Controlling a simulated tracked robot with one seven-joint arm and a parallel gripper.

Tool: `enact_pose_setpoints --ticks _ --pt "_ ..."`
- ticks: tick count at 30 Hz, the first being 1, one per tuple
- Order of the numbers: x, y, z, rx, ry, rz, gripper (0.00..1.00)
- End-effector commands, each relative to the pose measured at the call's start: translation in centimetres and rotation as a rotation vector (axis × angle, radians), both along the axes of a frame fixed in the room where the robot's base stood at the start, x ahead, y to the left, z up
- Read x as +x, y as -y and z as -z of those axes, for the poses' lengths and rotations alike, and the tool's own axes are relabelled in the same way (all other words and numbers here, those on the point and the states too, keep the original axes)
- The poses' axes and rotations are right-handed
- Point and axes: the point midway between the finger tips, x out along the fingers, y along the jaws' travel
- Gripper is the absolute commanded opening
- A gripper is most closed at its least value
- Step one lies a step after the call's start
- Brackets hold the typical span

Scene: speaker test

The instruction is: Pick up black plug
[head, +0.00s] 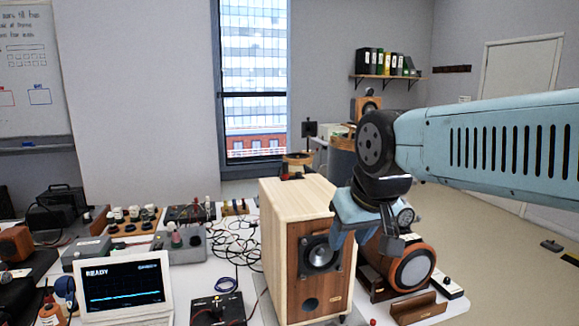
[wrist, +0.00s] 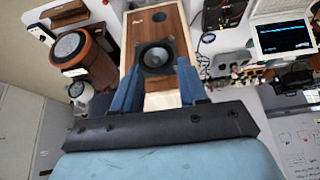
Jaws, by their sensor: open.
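I cannot make out a black plug for certain in either view. A black box with red and dark leads (head: 218,310) sits at the table's front, left of the speaker; it also shows at the top of the wrist view (wrist: 222,14). My gripper (head: 362,242) is at the right side of the wooden speaker (head: 283,225) in the head view. In the wrist view, the two blue fingers of my gripper (wrist: 158,68) are apart, with nothing held between them. The speaker (wrist: 167,22) lies beyond them, its dark cone between the fingertips.
A round wooden speaker (head: 412,268) stands below my gripper, near a small wooden stand (head: 418,308). A screen reading READY (head: 123,287) is at the left front. Tangled cables (head: 235,240) lie behind it, left of the speaker. Open floor (head: 480,215) is at the right.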

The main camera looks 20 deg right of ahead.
Motion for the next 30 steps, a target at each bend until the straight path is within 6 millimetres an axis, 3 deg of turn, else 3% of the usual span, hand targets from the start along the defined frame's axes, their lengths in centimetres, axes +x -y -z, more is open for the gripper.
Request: enact_pose_setpoints --ticks 9,12,16,20,30 --pt "0.0 0.0 0.0 0.0 0.0 0.0 0.43" --pt "0.1 0.0 -0.2 0.0 0.0 0.001 0.5" --pt "1.2 0.0 -1.1 -0.007 -0.006 0.013 0.5" --pt "3.6 0.9 -3.0 -0.019 -0.018 0.037 0.5" --pt "12.5 0.2 -8.4 -0.045 -0.048 0.128 0.5"
